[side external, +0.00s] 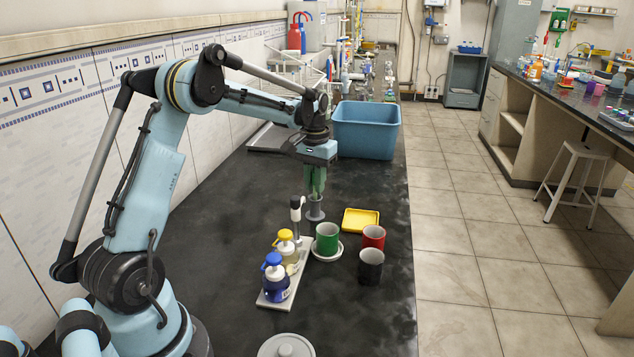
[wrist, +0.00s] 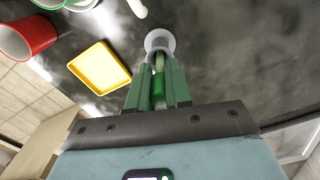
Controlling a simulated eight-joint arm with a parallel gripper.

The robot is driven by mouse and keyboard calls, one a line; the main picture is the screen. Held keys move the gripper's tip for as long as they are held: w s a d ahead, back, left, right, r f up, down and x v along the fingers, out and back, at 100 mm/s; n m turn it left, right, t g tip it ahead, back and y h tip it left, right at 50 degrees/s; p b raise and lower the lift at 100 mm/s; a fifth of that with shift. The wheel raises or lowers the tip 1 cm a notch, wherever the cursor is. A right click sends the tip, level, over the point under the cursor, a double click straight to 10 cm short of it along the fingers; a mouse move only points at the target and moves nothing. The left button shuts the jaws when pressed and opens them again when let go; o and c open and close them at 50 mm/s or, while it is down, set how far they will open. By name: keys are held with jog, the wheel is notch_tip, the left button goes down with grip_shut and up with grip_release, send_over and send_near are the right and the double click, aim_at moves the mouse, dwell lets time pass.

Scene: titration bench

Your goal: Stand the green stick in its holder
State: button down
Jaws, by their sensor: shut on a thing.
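My gripper (side external: 315,182) points down over the grey holder (side external: 315,210) on the dark bench. In the wrist view the green fingers of my gripper (wrist: 159,72) are shut on the green stick (wrist: 158,92), which lies between them. The stick's far end points at the holder (wrist: 158,39), which has a wide pale rim. I cannot tell whether the tip is inside the holder or just above it. In the side view the stick is hidden by the green fingers.
A yellow tray (side external: 361,220), green mug (side external: 327,238) on a saucer, red mug (side external: 373,238) and black mug (side external: 371,266) stand to the right and front. Two pump bottles stand on a white board (side external: 301,258) in front. A blue bin (side external: 366,130) is behind.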

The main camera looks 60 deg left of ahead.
jog(key=shift+f, duration=0.45)
jog(key=c, duration=0.6)
grip_release()
jog(key=shift+o, duration=0.2)
jog(key=shift+r, duration=3)
